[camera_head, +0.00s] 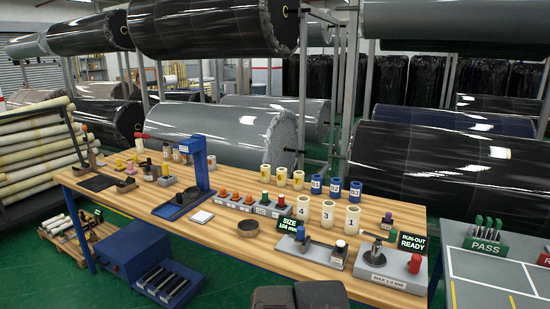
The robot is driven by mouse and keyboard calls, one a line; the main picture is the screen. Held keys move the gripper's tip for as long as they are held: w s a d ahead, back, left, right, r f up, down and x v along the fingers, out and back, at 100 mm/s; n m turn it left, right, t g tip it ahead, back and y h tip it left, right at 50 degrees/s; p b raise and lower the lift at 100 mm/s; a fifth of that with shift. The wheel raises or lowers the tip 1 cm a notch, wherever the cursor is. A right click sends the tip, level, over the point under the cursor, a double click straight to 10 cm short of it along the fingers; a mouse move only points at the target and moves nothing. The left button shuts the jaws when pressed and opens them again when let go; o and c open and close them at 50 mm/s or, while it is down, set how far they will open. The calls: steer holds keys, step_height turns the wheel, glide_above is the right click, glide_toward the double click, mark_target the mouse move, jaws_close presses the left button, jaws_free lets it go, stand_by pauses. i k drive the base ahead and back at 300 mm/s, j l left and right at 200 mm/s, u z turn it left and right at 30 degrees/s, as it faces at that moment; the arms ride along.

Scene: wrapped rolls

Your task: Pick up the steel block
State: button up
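No block is plainly marked as steel. A small pale, flat square block (202,217) lies on the wooden workbench (215,235), just right of the blue stand's dark tray; its material is hard to tell. Nothing touches it from above. Dark grey rounded parts at the bottom middle edge look like my own arm. My gripper's fingers are not in view.
The blue stand (197,165) rises behind the block. A dark round bowl (248,228), a row of labelled grey blocks with coloured knobs (247,205), numbered cream rolls (328,214) and gauge fixtures (390,265) stand to the right. Bare wood lies in front.

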mark_target(387, 223)
steer(key=l, duration=0.1)
steer(key=i+l+z, duration=0.35)
steer(key=i, duration=0.4)
steer(key=i+l+z, duration=0.15)
steer(key=i, duration=0.2)
steer(key=l, duration=0.1)
